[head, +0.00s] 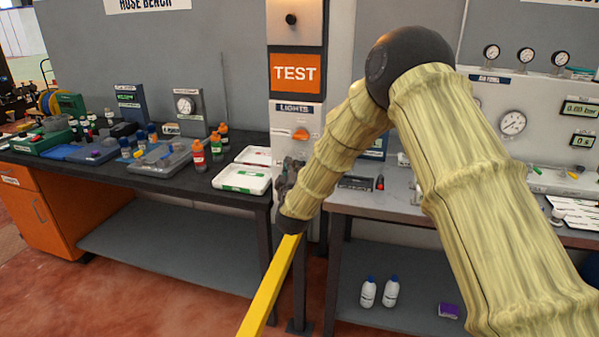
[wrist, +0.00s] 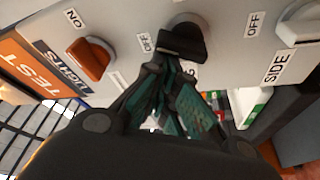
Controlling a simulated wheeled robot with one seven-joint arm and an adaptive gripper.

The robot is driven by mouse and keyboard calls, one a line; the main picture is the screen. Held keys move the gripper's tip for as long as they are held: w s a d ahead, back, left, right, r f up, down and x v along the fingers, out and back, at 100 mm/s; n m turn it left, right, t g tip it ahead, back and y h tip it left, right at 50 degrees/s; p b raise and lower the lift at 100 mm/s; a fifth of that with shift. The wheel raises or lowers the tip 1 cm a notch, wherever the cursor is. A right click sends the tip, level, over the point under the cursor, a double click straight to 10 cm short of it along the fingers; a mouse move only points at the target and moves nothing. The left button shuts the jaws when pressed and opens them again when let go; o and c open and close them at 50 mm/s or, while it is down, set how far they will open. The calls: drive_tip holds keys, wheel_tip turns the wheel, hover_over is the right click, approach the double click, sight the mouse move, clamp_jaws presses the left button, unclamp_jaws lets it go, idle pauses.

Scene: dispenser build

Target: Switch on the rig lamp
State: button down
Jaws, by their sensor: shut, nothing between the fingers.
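Under the LIGHTS label on the narrow panel is an orange rotary knob (head: 300,134). In the wrist view this orange knob (wrist: 89,58) sits between ON and OFF labels. Beside it is a black knob (wrist: 190,34), with another OFF label on its far side. My gripper (wrist: 174,72) is shut and empty, its fingertips close to the black knob; I cannot tell if they touch. In the head view my gripper (head: 287,178) is low against the panel, partly hidden by my arm. The label naming the rig lamp is not readable.
A white knob (wrist: 301,24) sits by a SIDE label. An orange TEST sign (head: 296,73) is above the LIGHTS label. The left bench holds bottles and a white tray (head: 243,179); a grey bench (head: 395,200) with gauges stands at right. Low shelf space is mostly clear.

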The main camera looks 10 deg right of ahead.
drive_tip(key=m+b, duration=0.2)
drive_tip(key=m+h+b, duration=0.1)
drive_tip(key=shift+s+d+f, duration=0.1)
drive_tip(key=shift+d+f, duration=0.1)
drive_tip(key=shift+d, duration=0.05)
drive_tip(key=m+h+b, duration=0.1)
drive_tip(key=m+b, duration=0.1)
drive_tip(key=d+m+h+b, duration=0.1)
drive_tip(key=m+b, duration=0.1)
drive_tip(key=m, duration=0.1)
drive_tip(key=shift+s+d+r+m+t, duration=0.1)
drive_tip(key=shift+s+r+m+t, duration=0.1)
drive_tip(key=shift+m+t, duration=0.15)
drive_tip(key=shift+d+r+m+h+b, duration=0.1)
drive_tip(key=shift+m+h+b, duration=0.3)
drive_tip(key=shift+m, duration=0.15)
drive_tip(key=shift+r+p, duration=1.45)
drive_tip(key=shift+r, duration=1.05)
drive_tip(key=a+f+b+v, duration=0.1)
drive_tip(key=b+v, duration=0.1)
drive_tip(key=v, duration=0.8)
drive_tip(key=shift+w+f, duration=0.15)
drive_tip(key=shift+w, duration=0.05)
